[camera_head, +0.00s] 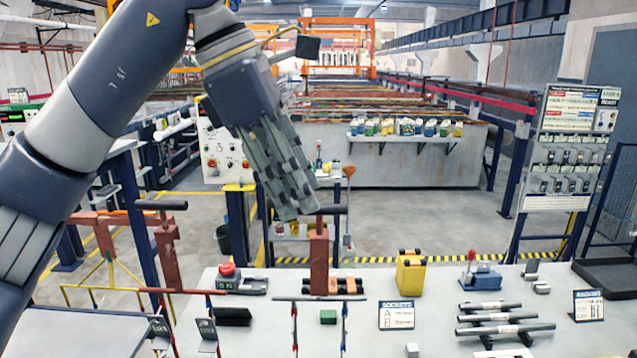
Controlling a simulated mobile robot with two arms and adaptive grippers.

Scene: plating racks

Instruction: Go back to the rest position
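My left arm comes in from the left edge and reaches across the upper left of the head view. My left gripper (297,212) hangs at its end, pointing down and to the right, in front of the far aisle and above the table. Its grey fingers overlap from this angle, so I cannot tell whether they are open or shut. I see nothing clearly held in it. My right gripper is not in view.
The pale table (265,328) carries a red post (318,262), a green block (328,316), a yellow container (410,274), a red-knobbed device (478,272), several dark rods (500,318) and a SOCKETS sign (396,314). A tool board (566,150) stands at right.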

